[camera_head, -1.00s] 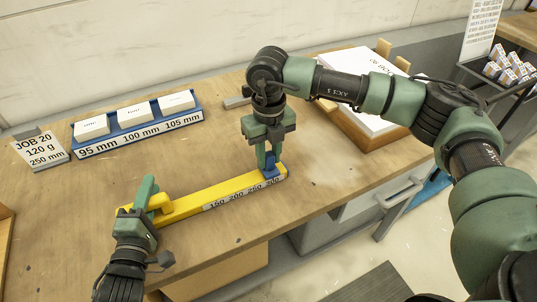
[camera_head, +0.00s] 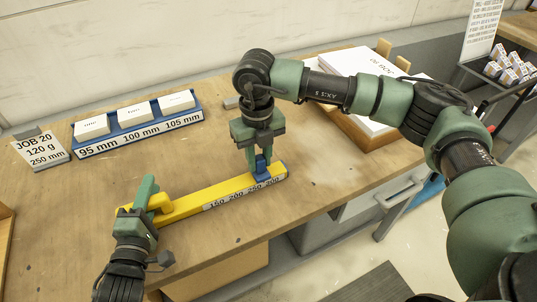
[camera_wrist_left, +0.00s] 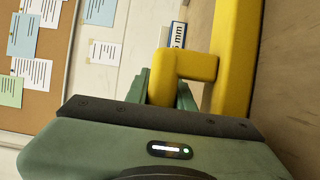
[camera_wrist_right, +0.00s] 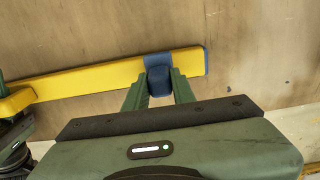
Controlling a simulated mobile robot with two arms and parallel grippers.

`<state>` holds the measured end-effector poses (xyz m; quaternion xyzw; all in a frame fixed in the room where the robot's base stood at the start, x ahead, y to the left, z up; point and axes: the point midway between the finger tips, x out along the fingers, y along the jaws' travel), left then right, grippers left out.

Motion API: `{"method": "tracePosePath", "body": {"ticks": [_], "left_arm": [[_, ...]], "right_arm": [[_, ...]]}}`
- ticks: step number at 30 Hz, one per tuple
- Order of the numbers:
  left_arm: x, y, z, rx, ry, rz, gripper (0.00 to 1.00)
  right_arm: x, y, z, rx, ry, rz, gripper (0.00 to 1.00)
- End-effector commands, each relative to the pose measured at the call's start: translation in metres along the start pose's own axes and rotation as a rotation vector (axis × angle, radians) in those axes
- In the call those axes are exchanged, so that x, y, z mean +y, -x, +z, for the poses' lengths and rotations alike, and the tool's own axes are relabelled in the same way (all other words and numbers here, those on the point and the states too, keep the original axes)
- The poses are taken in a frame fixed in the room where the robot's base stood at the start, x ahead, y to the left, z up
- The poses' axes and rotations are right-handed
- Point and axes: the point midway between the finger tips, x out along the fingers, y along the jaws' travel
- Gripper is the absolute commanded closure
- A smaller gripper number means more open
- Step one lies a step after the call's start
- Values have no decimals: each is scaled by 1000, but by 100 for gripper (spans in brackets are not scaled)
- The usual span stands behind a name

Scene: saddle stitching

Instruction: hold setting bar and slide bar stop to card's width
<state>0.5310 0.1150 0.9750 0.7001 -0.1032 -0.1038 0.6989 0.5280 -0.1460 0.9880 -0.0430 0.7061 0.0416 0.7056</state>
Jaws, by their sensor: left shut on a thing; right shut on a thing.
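The yellow setting bar (camera_head: 190,207) lies on the wooden table with a scale strip (camera_head: 243,190) marked 150, 200, 250 and 300 near its right part. My left gripper (camera_head: 150,198) is shut on the yellow handle at the bar's left end; the handle (camera_wrist_left: 185,68) also shows in the left wrist view. My right gripper (camera_head: 258,165) points down and is shut on the blue stop (camera_head: 262,174), which sits around the bar near the 250 mark. In the right wrist view the stop (camera_wrist_right: 159,80) is between the fingers, short of the bar's end.
A card (camera_head: 40,150) reads JOB 20, 120 g, 250 mm. A blue rack (camera_head: 138,132) holds white boxes above labels 95, 100 and 105 mm. A paper stack (camera_head: 350,62) lies at the back right. The table between is clear.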

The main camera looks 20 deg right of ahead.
Motion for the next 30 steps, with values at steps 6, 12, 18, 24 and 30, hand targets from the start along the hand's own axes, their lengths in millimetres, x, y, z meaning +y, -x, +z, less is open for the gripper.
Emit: {"method": "tracePosePath", "body": {"ticks": [6, 12, 18, 24, 30], "left_arm": [[-2, 0, 2, -4, 0, -5, 100], [-2, 0, 2, -4, 1, -5, 100], [-3, 0, 3, -4, 2, -5, 100], [-3, 0, 2, -4, 2, -5, 100], [-2, 0, 2, -3, 3, -5, 100]], "right_arm": [[27, 2, 0, -3, 6, 9, 100], [27, 2, 0, -4, 6, 9, 100], [26, 1, 0, -3, 5, 7, 53], [25, 1, -1, -2, 4, 5, 53], [24, 16, 0, -5, 3, 4, 53]]}}
